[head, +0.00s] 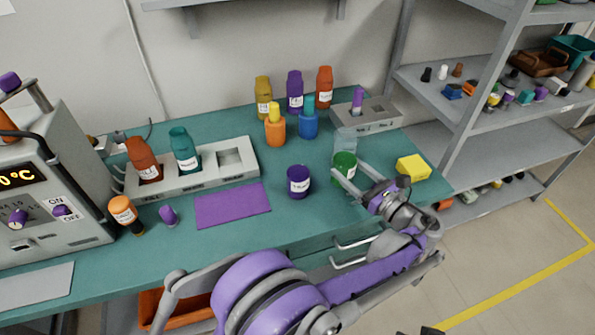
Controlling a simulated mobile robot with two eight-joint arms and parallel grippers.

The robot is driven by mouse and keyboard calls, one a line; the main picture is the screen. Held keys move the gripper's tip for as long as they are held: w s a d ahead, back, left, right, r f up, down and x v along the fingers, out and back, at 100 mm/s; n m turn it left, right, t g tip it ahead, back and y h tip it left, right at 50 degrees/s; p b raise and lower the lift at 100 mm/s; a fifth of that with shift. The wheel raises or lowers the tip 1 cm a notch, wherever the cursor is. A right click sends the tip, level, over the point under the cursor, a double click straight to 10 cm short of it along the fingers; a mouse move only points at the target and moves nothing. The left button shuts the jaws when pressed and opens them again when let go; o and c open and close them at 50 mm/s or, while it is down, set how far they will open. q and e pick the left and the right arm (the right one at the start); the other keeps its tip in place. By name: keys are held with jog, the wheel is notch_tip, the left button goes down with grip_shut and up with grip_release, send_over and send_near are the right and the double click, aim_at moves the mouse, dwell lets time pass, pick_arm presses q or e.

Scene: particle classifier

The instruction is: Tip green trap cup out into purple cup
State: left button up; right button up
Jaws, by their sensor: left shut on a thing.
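The green trap cup (343,162) is a small green cup with a white label, at the right part of the teal table. My left gripper (349,172) reaches it from the lower right and is shut on it, with one finger on each side. The cup looks about upright; I cannot tell whether it touches the table. The purple cup (298,181), with a white label, stands upright to the left of the green cup, with a gap between them. Its contents cannot be made out. My right gripper is not in view.
A yellow block (413,167) lies to the right. Orange (275,129) and blue (308,123) bottles stand behind. A purple mat (232,205) and a grey rack (215,176) are to the left.

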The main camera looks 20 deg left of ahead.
pick_arm(q)
jog(key=shift+a+r, duration=0.1)
jog(key=shift+s+a+r+n+g+h+p, duration=0.2)
jog(key=shift+a+r+n+g+h+p, duration=0.15)
jog(key=shift+a+n+p, duration=0.35)
jog(key=a+r+n+h+p, duration=0.1)
jog(key=p, duration=0.1)
jog(key=s+a+r+n+h+p, duration=0.1)
jog(key=a+n+p, duration=0.1)
jog(key=a+n+h+p, duration=0.1)
jog(key=n+h+p, duration=0.1)
jog(key=shift+s+a+r+g+p, duration=0.35)
jog(key=shift+s+a+r+p, duration=0.05)
jog(key=shift+a+r+n+h+p, duration=0.1)
jog(key=shift+r+n+h+p, duration=0.15)
jog(key=shift+n+h+p, duration=0.3)
dwell(0.3)
jog(key=shift+s+a+r+n+h+p, duration=0.1)
jog(key=shift+a+r+n+h+p, duration=0.2)
jog(key=shift+n+h+p, duration=0.35)
jog(key=shift+s+a+r+n+h+p, duration=0.15)
jog(key=shift+r+n+h+p, duration=0.2)
jog(key=shift+h+p, duration=0.35)
dwell(1.2)
